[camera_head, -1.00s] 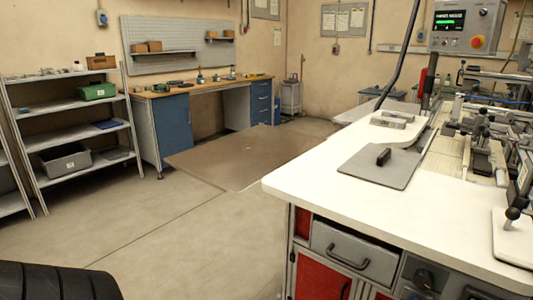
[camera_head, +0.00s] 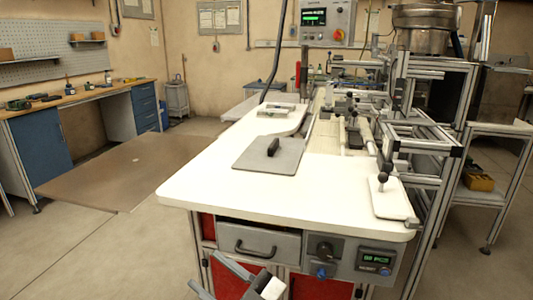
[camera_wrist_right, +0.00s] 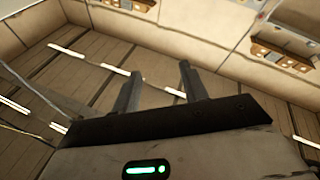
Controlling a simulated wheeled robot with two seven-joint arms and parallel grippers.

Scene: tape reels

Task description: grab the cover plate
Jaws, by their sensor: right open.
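The cover plate (camera_head: 262,163) is a flat grey sheet with a black upright handle (camera_head: 273,146). It lies flat on the white worktop (camera_head: 200,180), near the middle of the head view. My right gripper (camera_head: 203,269) shows at the bottom edge of the head view, in front of the bench and lower in the picture than the plate. Its fingers are apart with nothing between them. They also stand apart in the right wrist view (camera_wrist_right: 158,78), with no plate in sight there. My left gripper is in neither view.
A drawer (camera_head: 260,240) and a control box (camera_head: 350,258) sit under the worktop's front edge. A white plate with a dark knob (camera_head: 390,198) lies at right. Metal frames and machinery (camera_head: 425,135) stand behind. Bare worktop lies left and front of the cover plate.

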